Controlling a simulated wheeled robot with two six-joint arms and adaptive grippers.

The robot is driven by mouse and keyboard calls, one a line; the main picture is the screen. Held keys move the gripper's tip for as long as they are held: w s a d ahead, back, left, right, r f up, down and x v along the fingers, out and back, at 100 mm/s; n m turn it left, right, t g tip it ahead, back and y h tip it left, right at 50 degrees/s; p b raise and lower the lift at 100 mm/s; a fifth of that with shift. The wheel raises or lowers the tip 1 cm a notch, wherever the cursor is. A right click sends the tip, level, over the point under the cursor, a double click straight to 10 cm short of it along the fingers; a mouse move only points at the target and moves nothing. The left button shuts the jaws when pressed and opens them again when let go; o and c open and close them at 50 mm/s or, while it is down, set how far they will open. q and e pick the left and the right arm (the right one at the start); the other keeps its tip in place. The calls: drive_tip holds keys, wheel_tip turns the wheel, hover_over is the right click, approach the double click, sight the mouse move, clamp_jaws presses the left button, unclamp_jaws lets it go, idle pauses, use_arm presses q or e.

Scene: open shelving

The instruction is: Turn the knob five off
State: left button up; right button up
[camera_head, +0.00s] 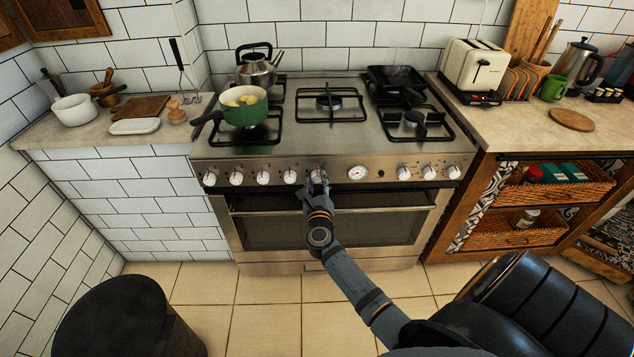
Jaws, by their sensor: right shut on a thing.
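The stove (325,155) has a row of white-faced knobs along its steel front panel. The fifth knob from the left (316,173) is just left of the round dial (358,173). My right gripper (317,187) reaches up from below and is shut on this knob, covering most of it. The knob's pointer cannot be made out. The fourth knob (290,175) is close on the left and free of the gripper. My left gripper is not in view.
A green pot (245,114) of yellowish food and a steel kettle (257,70) stand on the left burners. A black pan (395,78) is at the back right. The oven door handle (260,210) runs below the panel. A dark round bin (128,318) stands on the floor at left.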

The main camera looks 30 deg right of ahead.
drive_tip(key=o, duration=1.2)
drive_tip(key=v, duration=1.2)
drive_tip(key=shift+s, duration=0.1)
